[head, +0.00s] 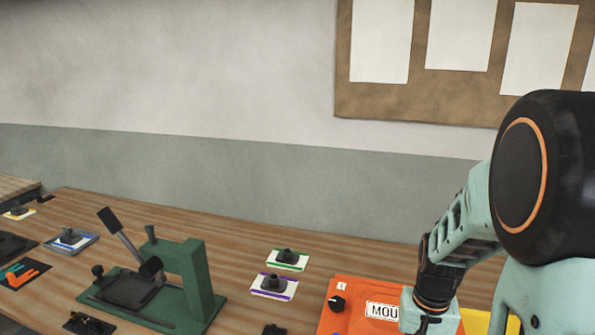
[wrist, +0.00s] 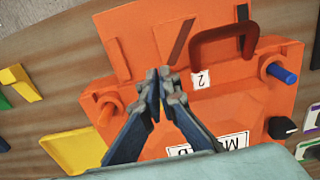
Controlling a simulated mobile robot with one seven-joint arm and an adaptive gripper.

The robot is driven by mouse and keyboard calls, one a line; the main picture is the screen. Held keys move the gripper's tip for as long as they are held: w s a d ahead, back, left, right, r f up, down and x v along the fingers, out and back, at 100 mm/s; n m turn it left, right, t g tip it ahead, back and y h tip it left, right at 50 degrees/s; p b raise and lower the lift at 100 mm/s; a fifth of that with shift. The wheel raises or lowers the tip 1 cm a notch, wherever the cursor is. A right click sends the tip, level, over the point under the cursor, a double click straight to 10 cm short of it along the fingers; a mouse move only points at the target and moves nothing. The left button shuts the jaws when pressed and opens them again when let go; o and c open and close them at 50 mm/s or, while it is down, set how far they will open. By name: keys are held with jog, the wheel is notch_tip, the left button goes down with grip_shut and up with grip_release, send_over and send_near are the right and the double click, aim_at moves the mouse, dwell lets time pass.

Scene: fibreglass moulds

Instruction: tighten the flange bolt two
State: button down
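The orange mould (head: 362,291) is at the bottom of the head view, partly hidden by my arm and cut off by the frame. It fills much of the wrist view (wrist: 120,60), where its lettered plate is upside down. A small "2" label (wrist: 202,78) lies beside a dark red handle (wrist: 224,38). My gripper (wrist: 160,76) is over the mould, left of that label, its fingertips brought together with nothing visible between them. They cover the surface behind them, and I cannot make out bolt two. A black knob (head: 337,303) stands beside the "1" label (head: 341,286).
The mould's sides carry a blue peg (wrist: 283,74) and an orange peg (wrist: 106,113). A green clamp press (head: 195,275) and small cards with black knobs (head: 288,259) stand to the left. Bare wood lies behind them.

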jog(key=shift+a, duration=0.1)
dwell(0.3)
jog(key=shift+s+r, duration=0.15)
notch_tip(320, 180, up, 6)
jog(key=p, duration=0.4)
jog(key=shift+s+p, duration=0.1)
jog(key=shift+p, duration=0.2)
